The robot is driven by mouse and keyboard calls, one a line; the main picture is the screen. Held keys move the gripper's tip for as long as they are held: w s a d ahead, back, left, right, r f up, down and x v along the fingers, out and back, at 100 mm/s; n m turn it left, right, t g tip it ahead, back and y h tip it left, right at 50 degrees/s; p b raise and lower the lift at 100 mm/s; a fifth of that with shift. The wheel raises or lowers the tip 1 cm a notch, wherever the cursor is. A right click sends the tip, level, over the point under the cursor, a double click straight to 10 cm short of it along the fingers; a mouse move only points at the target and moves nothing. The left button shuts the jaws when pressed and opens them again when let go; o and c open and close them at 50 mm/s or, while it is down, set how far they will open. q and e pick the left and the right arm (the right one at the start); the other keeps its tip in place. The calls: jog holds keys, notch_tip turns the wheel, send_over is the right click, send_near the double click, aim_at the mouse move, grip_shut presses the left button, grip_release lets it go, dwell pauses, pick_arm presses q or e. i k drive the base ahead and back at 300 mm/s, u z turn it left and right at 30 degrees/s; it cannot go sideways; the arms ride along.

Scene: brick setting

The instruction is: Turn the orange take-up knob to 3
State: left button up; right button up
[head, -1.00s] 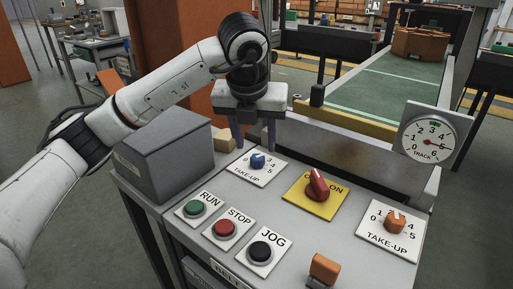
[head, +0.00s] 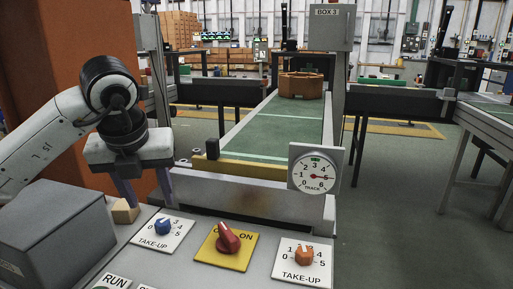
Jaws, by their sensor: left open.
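The orange take-up knob (head: 305,256) sits on a white TAKE-UP plate (head: 300,278) at the right of the panel, numbered up to 5. Its pointer seems to face roughly up the plate; the exact number is too small to tell. My left gripper (head: 146,194) is open and empty, raised above the panel's back left, well left of the orange knob. The right gripper is out of view.
A red knob (head: 228,240) on a yellow plate stands between the take-up knobs. A grey box (head: 55,240) and a small wooden block (head: 124,212) are at left. A TRACK gauge (head: 316,171) rises behind the orange knob, needle near 5. A green conveyor (head: 270,130) lies beyond.

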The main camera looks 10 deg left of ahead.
aim_at(304, 255)
jog(key=k, duration=1)
